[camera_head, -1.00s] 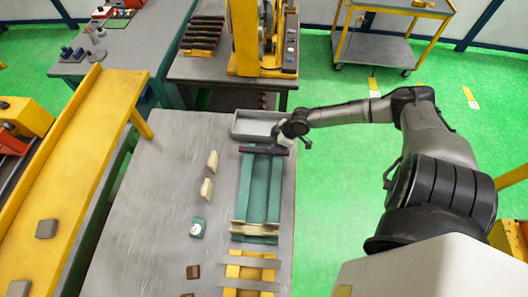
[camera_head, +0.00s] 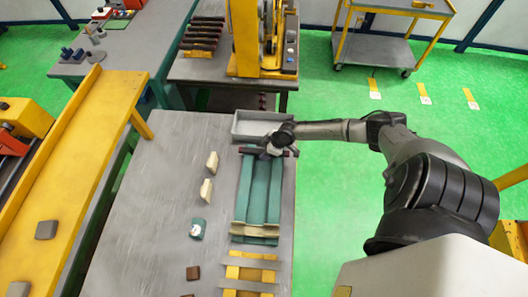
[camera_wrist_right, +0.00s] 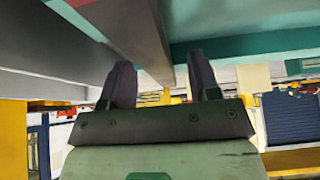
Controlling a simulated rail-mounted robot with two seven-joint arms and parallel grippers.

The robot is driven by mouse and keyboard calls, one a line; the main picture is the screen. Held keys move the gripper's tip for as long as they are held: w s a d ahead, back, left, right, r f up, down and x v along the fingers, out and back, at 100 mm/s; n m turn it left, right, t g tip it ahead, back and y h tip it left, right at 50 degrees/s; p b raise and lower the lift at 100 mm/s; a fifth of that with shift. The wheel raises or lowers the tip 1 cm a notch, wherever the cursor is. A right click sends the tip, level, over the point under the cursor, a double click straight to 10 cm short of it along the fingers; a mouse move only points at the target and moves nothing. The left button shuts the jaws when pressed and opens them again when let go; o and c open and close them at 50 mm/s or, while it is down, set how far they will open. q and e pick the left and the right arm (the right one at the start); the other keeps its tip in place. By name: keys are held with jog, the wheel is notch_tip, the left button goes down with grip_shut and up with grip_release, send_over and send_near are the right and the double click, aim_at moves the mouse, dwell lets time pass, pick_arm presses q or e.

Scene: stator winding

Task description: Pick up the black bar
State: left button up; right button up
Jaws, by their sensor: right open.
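The black bar (camera_head: 248,149) lies crosswise at the far end of the green fixture (camera_head: 259,192) on the grey table. My right gripper (camera_head: 270,152) is over the bar's right part and hides some of it. In the right wrist view my gripper's two fingers (camera_wrist_right: 160,76) are apart, and a long dark bar (camera_wrist_right: 138,32) runs between them in the picture. I cannot tell whether the fingers touch it. My left gripper is in neither view.
A grey tray (camera_head: 257,122) stands just beyond the bar. Yellow supports with metal strips (camera_head: 250,270) are in front. The table's left part is clear.

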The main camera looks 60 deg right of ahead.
jog(key=shift+c, duration=0.4)
grip_shut()
jog(key=shift+r, duration=0.1)
